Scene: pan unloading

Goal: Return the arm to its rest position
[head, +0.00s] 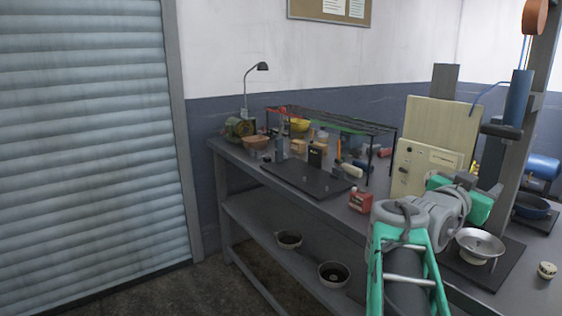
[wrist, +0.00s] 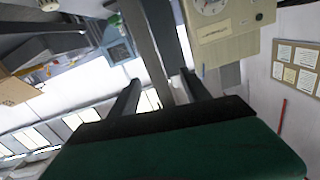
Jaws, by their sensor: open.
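My arm (head: 405,265), with green and grey links, rises from the bottom right of the head view and bends over the right part of the workbench (head: 335,208). Its far green part is near the beige panel box (head: 408,170). In the head view I cannot make out the fingers. In the wrist view my gripper (wrist: 160,88) shows two dark fingers standing apart, with nothing held between them. The view behind them is tilted, with the beige box with a dial (wrist: 222,28) at the top and a notice board (wrist: 297,68) at the right.
A metal bowl (head: 480,246) sits on a dark mat right of my arm. A red can (head: 360,201) stands left of it. A wire rack (head: 330,122) with several items is farther back. Two pans (head: 334,274) (head: 288,240) lie on the lower shelf. Floor at left is clear.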

